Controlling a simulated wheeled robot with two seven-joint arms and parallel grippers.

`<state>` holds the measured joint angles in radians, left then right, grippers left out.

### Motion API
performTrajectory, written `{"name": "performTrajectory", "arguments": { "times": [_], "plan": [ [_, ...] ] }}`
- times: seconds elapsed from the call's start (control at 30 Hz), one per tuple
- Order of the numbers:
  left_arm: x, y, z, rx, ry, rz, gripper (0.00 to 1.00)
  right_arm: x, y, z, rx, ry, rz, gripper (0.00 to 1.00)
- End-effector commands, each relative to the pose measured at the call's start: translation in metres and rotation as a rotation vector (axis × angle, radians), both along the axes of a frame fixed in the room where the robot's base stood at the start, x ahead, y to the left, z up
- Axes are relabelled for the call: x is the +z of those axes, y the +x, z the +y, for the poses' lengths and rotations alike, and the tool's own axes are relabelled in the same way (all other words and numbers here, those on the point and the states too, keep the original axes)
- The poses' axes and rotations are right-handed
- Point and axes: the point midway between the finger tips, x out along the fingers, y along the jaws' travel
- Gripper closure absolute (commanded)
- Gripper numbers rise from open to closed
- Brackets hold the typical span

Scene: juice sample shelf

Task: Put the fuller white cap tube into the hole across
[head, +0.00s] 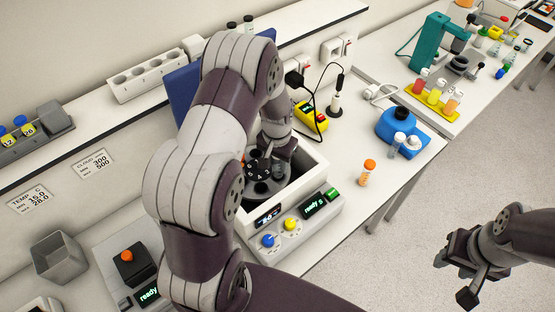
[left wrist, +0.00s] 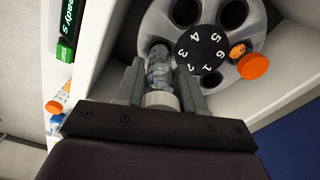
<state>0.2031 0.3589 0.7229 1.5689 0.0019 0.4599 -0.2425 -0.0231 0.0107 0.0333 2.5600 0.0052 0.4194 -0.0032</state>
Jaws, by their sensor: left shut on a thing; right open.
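My left gripper (left wrist: 160,88) is shut on a clear tube with a white cap (left wrist: 160,74). In the left wrist view the tube's far end is at a hole on the near-left side of the grey rotor (left wrist: 150,24), close to the number 3. I cannot tell how deep it sits. Other holes are dark and empty. In the head view my left gripper (head: 272,152) is over the rotor, and the held tube is hidden. My right gripper (head: 468,272) is open and empty, over the floor.
The rotor sits inside a white centrifuge box (head: 309,174) with raised walls. On the bench to its right are an orange-capped tube (head: 368,172), a white-capped tube (head: 397,145) and a blue mixer (head: 402,124). A white rack (head: 150,80) stands on the shelf.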

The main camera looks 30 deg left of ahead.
Motion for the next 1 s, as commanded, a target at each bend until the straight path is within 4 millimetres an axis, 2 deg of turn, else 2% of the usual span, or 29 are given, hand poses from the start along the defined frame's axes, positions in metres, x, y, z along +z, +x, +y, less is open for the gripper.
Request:
{"name": "performTrajectory", "arguments": {
  "times": [1.0],
  "plan": [
    [-0.024,0.000,0.000,0.000,0.000,0.000,0.97,-0.017,0.000,0.000,0.000,0.000,0.000,0.57]
  ]
}}
